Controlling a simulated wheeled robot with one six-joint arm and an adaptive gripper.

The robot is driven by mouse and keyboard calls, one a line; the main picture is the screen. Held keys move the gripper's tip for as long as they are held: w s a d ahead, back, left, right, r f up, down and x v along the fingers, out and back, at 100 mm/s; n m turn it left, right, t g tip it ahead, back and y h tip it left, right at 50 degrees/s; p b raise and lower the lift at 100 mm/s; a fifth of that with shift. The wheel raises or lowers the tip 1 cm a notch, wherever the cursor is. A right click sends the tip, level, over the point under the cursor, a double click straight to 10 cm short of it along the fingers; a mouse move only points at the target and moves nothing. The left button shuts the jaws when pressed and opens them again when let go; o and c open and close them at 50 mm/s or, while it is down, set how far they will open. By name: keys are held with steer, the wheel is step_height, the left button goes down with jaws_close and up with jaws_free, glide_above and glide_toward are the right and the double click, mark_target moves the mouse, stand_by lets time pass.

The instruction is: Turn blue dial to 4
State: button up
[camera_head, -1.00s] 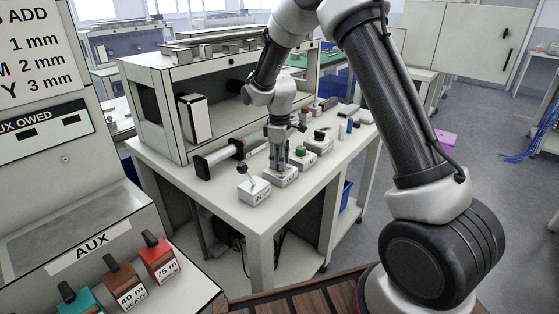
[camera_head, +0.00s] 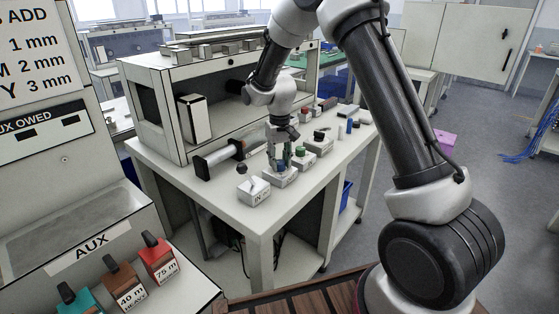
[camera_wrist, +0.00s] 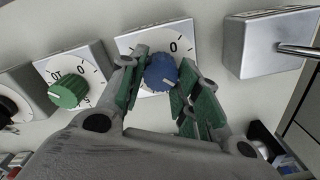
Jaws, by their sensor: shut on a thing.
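The blue dial (camera_wrist: 161,72) sits on a box with a white numbered face (camera_wrist: 128,42) in the wrist view. A 0 shows above the dial; most other marks are hidden by my fingers. A white pointer line shows on the dial's lower part. My gripper (camera_wrist: 160,84) is shut on the blue dial, one green-padded finger on each side. In the head view my gripper (camera_head: 279,163) reaches down onto the dial's box (camera_head: 280,178) on the white table, and the dial is small there.
A green dial (camera_wrist: 68,92) on its own box stands left in the wrist view. A box with a metal lever (camera_wrist: 264,42) stands close on the right. A grey cylinder (camera_head: 219,156) lies behind in the head view.

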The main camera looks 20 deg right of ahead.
mark_target(280, 162)
steer(key=shift+m, duration=1.6)
steer(key=o, duration=1)
steer(key=shift+r, duration=0.15)
step_height(280, 162, up, 12)
